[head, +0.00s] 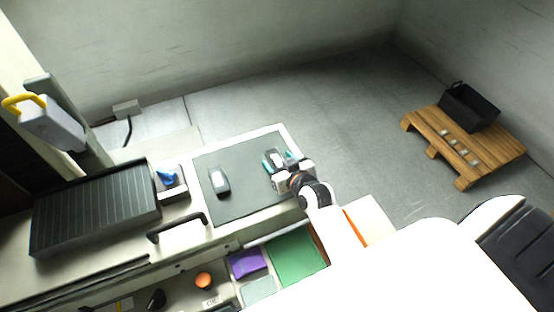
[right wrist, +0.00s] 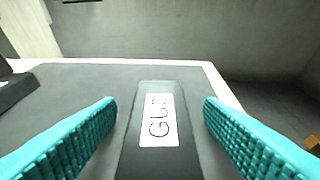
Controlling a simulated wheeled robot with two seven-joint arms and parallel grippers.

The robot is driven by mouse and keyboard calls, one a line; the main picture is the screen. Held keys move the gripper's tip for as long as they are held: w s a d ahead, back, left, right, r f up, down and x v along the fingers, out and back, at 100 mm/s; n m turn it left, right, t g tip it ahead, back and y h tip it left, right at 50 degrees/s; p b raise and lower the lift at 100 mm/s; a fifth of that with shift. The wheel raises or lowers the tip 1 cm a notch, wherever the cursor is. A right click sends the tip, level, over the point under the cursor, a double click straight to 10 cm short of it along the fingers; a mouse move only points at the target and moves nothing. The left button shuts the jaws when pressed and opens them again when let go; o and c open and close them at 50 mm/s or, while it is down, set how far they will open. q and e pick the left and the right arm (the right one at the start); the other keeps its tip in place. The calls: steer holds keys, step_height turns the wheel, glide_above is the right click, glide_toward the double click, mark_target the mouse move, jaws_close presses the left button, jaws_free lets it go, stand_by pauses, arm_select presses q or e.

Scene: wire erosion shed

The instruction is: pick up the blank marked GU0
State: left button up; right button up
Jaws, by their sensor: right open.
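A dark block with a white label (right wrist: 157,122) lies on the dark grey mat (right wrist: 75,85). In the right wrist view its label starts with G and U; the third mark is foreshortened and hard to read. My right gripper (head: 277,161) is open, with its teal fingers on either side of this block, apart from it. The block also shows between the fingers in the head view (head: 276,155). A second dark block with a white label (head: 220,182) lies on the mat to the left; its marking is too small to read. My left gripper is out of view.
Left of the mat are a small tray with a blue item (head: 170,182), a black handle (head: 177,227) and a ribbed dark slab (head: 95,208). An open drawer (head: 297,257) is below the mat. A wooden pallet (head: 487,147) with a black crate (head: 469,107) stands at right.

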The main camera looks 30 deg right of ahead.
steer(key=shift+s, duration=0.1)
steer(key=shift+c, duration=0.9)
jaws_close()
steer(key=shift+r, duration=0.1)
steer(key=shift+r, duration=0.1)
